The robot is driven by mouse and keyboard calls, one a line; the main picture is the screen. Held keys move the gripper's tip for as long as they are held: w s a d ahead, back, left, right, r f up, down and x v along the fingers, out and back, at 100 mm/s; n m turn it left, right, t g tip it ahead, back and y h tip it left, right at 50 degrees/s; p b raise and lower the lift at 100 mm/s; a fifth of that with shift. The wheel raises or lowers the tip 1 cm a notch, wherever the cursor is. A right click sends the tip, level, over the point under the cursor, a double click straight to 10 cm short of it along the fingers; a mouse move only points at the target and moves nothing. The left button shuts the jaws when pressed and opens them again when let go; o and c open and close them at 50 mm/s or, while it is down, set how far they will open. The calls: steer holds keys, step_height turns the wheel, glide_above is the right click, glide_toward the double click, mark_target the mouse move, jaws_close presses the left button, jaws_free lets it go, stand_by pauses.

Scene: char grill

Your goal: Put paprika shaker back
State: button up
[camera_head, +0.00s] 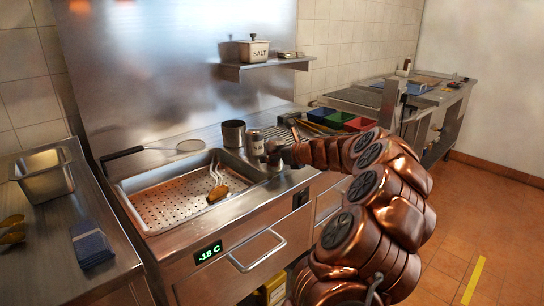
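A small metallic shaker-like can (256,143) stands upright on the steel counter, behind the right corner of the perforated basin. It may be the paprika shaker; any label is too small to read. My copper arm reaches in from the lower right, and my gripper (271,158) is at the can's near right side, low over the counter. The fingers are small and dark here, so I cannot tell whether they touch or hold the can.
The perforated basin (165,200) holds tongs (216,178) and a brown food piece. Coloured bins (340,119) lie behind my arm. A steel pan (44,176) and folded blue cloth (91,246) sit on the left counter.

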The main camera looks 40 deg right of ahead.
steer(key=v, duration=1.1)
steer(key=shift+a, duration=0.1)
steer(key=shift+w, duration=0.1)
